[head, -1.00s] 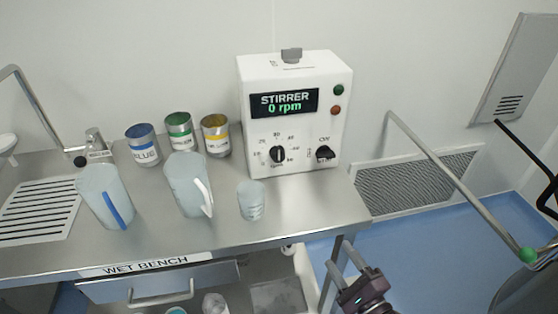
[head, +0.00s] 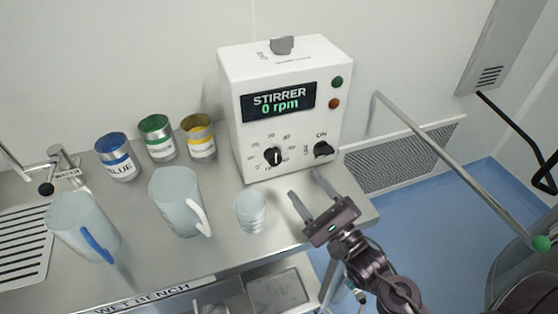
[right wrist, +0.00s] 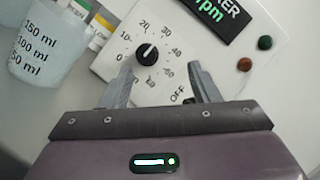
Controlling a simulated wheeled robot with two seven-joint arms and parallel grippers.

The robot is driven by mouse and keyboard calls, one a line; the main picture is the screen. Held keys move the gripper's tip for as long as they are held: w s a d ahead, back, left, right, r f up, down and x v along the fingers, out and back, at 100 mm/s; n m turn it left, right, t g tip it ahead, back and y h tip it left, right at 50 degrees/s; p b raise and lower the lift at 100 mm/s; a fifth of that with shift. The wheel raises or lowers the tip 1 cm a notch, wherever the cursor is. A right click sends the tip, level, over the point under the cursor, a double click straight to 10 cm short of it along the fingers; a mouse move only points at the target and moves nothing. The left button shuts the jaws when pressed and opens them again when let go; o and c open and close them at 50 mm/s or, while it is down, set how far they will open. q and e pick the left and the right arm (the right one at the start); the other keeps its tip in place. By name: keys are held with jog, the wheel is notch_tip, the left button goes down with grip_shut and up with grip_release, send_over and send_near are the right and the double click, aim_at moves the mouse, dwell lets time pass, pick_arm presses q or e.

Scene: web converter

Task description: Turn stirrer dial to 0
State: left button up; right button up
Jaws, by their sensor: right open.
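The white stirrer box (head: 290,135) stands on the bench, and its display (head: 278,101) reads "STIRRER 0 rpm". The black stirrer dial (head: 273,156) is on the lower left of its front face. The dial also shows in the right wrist view (right wrist: 147,54), with a white mark and numbers around it; I cannot tell exactly which number the mark meets. My right gripper (head: 304,183) is open and empty, in front of the box, below and right of the dial. In the right wrist view its fingers (right wrist: 161,68) point at the panel, apart from the dial. My left gripper is not in view.
A second black knob (head: 323,150), marked ON, is right of the dial. A small beaker (head: 250,212) stands left of my right gripper. Two jugs, with blue (head: 82,228) and white (head: 178,202) handles, and three labelled cans (head: 157,138) stand farther left.

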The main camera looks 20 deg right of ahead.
aim_at(276, 162)
jog(key=w+a, duration=0.1)
jog(key=w, duration=0.2)
jog(key=w+a+p, duration=0.1)
jog(key=w, duration=0.1)
jog(key=shift+w+a+r, duration=0.15)
jog(key=shift+w+a, duration=0.1)
jog(key=shift+a, duration=0.1)
jog(key=w, duration=0.1)
jog(key=w+a, duration=0.1)
jog(key=shift+w+a+f, duration=0.15)
jog(key=shift+w+f, duration=0.05)
jog(key=shift+w, duration=0.2)
jog(key=shift+w+a+r+p, duration=0.1)
jog(key=shift+w+a+p, duration=0.1)
jog(key=shift+w+p, duration=0.4)
jog(key=shift+d, duration=0.35)
jog(key=shift+s+d, duration=0.1)
jog(key=shift+c, duration=0.3)
jog(key=c, duration=0.5)
jog(key=shift+a, duration=0.2)
jog(key=c, duration=0.4)
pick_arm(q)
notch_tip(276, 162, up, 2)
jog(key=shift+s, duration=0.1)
